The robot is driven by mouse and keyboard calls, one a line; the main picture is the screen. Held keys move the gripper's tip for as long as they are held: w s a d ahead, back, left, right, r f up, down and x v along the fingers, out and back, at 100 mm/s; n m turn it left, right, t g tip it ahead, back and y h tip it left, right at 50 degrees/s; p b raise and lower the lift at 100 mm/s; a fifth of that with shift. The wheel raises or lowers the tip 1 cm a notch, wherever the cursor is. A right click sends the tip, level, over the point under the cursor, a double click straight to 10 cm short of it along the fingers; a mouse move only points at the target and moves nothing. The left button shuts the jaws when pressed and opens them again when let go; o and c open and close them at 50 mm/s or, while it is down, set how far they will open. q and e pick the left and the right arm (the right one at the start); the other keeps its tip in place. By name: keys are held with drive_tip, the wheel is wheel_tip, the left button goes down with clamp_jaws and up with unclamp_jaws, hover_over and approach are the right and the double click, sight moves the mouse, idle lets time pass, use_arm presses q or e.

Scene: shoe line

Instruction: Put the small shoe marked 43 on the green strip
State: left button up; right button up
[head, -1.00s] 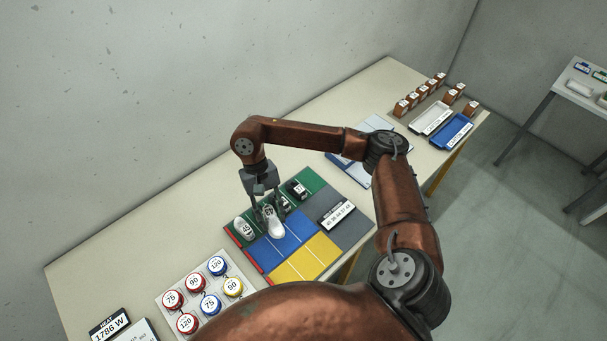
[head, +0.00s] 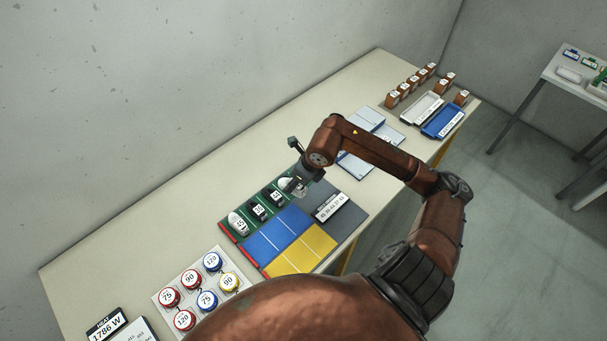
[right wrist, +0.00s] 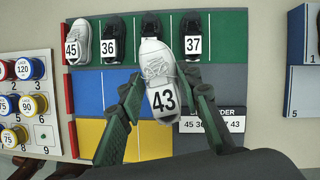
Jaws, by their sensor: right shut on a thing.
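The white shoe marked 43 (right wrist: 160,72) is shut between the two fingers of my right gripper (right wrist: 163,88), label facing the wrist camera. In the head view this shoe (head: 286,184) and the gripper (head: 298,187) are at the far right part of the green strip (right wrist: 229,35). On the strip stand the white shoe 45 (right wrist: 79,42), the black shoe 36 (right wrist: 113,42), another black shoe (right wrist: 150,22) and the black shoe 37 (right wrist: 193,40). The held shoe partly covers the third one, hiding its number. The strip's right end is bare. My left gripper is not in view.
Blue (head: 284,232) and yellow (head: 305,254) areas lie in front of the green strip. A card with a row of numbers (right wrist: 212,124) lies on the grey part. A board of numbered round tins (right wrist: 22,95) stands left; pale blue panels (head: 353,165) lie right.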

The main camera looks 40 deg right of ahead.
drive_tip(key=shift+d+r+m+h, duration=0.3)
drive_tip(key=shift+d+m, duration=0.55)
drive_tip(key=shift+m, duration=0.25)
drive_tip(key=w+d+f, duration=0.5)
drive_tip(key=d+f, duration=0.1)
drive_tip(key=d, duration=0.1)
drive_tip(key=w+d+f+p, duration=0.1)
drive_tip(key=w+d+f, duration=0.2)
drive_tip(key=shift+w+d, duration=0.15)
drive_tip(key=shift+w, duration=0.2)
drive_tip(key=shift+w+d+f, duration=0.15)
drive_tip(key=shift+d+f, duration=0.05)
drive_tip(key=shift+f, duration=0.15)
wheel_tip(320, 180, down, 3)
drive_tip(key=shift+w+p, duration=0.1)
drive_tip(key=shift+p, duration=0.3)
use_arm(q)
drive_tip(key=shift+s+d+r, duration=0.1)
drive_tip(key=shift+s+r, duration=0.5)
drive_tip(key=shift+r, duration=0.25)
use_arm(e)
drive_tip(key=shift+d+f, duration=0.1)
drive_tip(key=shift+f, duration=0.05)
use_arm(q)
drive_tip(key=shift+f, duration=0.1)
use_arm(e)
drive_tip(key=shift+f, duration=0.15)
